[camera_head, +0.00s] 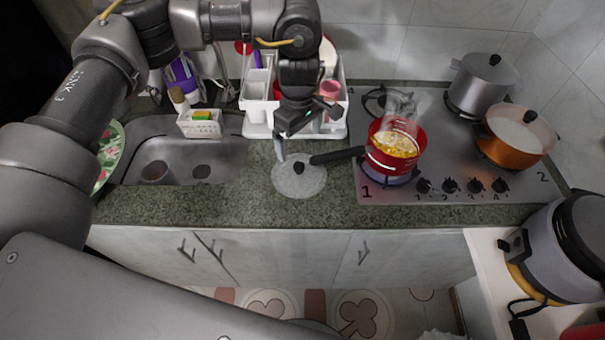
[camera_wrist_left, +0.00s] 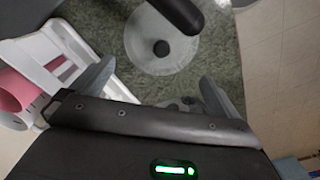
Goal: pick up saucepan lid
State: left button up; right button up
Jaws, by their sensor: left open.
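The saucepan lid (camera_head: 290,183) is a flat, clear glass disc with a dark round knob. It lies on the green stone counter between the sink and the stove, partly under the end of the pan handle. It also shows in the left wrist view (camera_wrist_left: 150,30), ahead of the fingers near the top. My left gripper (camera_head: 292,140) is open and empty, above the counter just behind the lid. In the left wrist view its two fingers (camera_wrist_left: 155,95) are spread apart. The red saucepan (camera_head: 416,134) sits on a stove burner with yellow food inside. My right gripper is not seen.
A white rack (camera_head: 258,130) with utensils stands behind the lid. The sink (camera_head: 215,155) is left. The stove (camera_head: 385,190) at right holds a steel pot (camera_head: 478,90) and an orange pot (camera_head: 512,150). The counter left of the lid is clear.

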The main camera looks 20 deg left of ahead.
aim_at(298, 165)
pick_arm(q)
jog(key=shift+s+a+f+p, duration=0.15)
jog(key=shift+s+f+p, duration=0.25)
jog(key=shift+f, duration=0.3)
jog(key=f, duration=0.3)
jog(key=shift+w+f+p, duration=0.2)
jog(key=shift+f+p, duration=0.1)
jog(key=shift+p, duration=0.05)
jog(key=shift+f, duration=0.25)
jog(key=shift+s, duration=0.1)
notch_tip(298, 165, down, 4)
jog(key=p, duration=0.3)
jog(key=shift+f, duration=0.6)
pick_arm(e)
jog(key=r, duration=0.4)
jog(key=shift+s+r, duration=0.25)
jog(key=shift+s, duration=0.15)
